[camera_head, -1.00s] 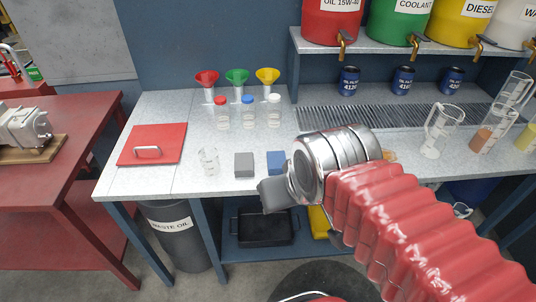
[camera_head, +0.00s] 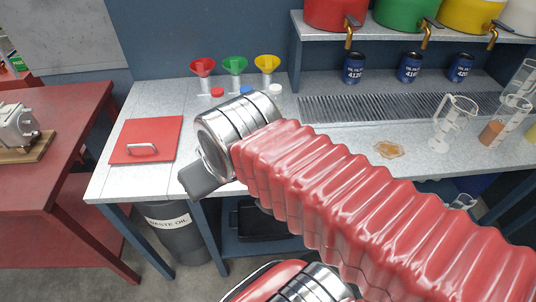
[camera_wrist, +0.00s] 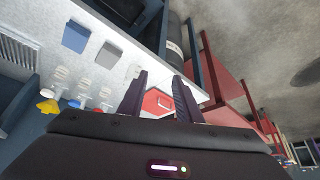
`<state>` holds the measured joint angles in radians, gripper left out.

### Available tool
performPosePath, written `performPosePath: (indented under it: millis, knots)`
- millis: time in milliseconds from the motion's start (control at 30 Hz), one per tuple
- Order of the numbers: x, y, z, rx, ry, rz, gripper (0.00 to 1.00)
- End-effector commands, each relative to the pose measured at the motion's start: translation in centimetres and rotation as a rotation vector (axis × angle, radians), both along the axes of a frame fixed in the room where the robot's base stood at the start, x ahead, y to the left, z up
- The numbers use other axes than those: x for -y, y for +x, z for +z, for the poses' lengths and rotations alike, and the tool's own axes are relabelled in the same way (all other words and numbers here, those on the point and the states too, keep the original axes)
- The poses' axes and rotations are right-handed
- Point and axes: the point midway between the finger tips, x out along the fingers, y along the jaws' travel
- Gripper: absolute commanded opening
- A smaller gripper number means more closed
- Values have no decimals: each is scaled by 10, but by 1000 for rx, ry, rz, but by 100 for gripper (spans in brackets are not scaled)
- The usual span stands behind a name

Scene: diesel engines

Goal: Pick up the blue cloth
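The blue cloth (camera_wrist: 76,36) is a small flat square on the grey-white bench top, at the upper left of the wrist view. A grey square cloth (camera_wrist: 108,55) lies beside it. My arm hides both in the head view. My gripper (camera_wrist: 158,88) is open and empty in the wrist view, its two dark fingers apart. The blue cloth is outside the fingers, to their upper left, and not touched. In the head view my arm hides the fingers.
A red lid with a handle (camera_head: 148,138) lies at the bench's left. Red (camera_head: 203,68), green (camera_head: 235,67) and yellow (camera_head: 267,65) funnels stand at the back. A waste oil bin (camera_head: 172,235) stands below.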

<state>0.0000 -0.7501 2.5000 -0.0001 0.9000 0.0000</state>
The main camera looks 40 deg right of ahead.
Motion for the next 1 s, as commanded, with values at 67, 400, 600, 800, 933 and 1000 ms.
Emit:
performPosePath:
  millis: [67, 400, 600, 800, 933, 1000]
  knots:
    - [0, 0, 0, 0, 0, 0, 31]
    - [1, 1, 0, -1, 0, -4, 40]
    - [17, 14, -3, -13, 1, -67, 54]
    - [61, 38, -12, -39, 3, -203, 68]
    - [101, 50, -21, -55, 7, -302, 73]
    - [123, 55, -27, -63, 11, -356, 73]
